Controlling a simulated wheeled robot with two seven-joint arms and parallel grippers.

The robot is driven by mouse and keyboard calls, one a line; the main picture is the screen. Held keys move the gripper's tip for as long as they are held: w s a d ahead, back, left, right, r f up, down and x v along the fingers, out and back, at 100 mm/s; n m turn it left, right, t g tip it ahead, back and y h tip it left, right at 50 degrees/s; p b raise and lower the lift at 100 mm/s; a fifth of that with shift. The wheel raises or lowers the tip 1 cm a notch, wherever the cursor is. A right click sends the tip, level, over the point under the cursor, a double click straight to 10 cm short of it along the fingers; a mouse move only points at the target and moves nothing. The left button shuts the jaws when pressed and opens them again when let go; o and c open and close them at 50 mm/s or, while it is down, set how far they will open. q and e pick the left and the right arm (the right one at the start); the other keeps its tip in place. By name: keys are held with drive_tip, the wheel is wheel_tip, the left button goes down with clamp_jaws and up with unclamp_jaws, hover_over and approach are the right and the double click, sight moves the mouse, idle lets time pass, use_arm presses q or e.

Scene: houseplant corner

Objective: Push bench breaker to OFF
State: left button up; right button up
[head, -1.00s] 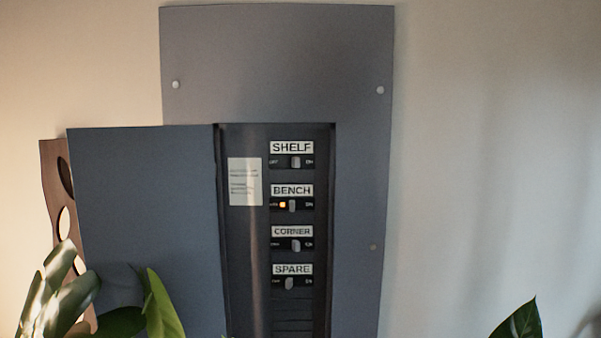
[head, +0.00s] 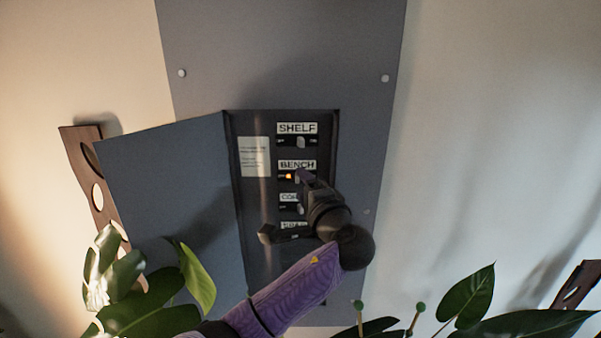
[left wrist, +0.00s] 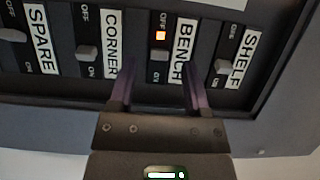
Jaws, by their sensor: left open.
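The bench breaker (head: 297,176) is in the open panel, under the BENCH label (head: 298,165). Its orange light is lit. In the left wrist view the bench breaker handle (left wrist: 158,50) sits about midway between OFF and ON, beside the light. My left gripper (head: 284,205) is open and empty in front of the panel, its upper finger near the bench breaker and partly hiding the rows below. In the left wrist view my left gripper (left wrist: 159,70) has its fingers on either side of the bench column. I cannot tell whether they touch anything. My right gripper is not in view.
The shelf breaker (left wrist: 222,67) and corner breaker (left wrist: 87,52) flank the bench breaker, with the spare breaker (left wrist: 12,35) beyond. The open panel door (head: 175,190) stands at left. Leaves (head: 150,305) rise at lower left, more (head: 470,295) at lower right.

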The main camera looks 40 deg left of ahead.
use_arm(q)
drive_tip(key=shift+x, duration=0.9)
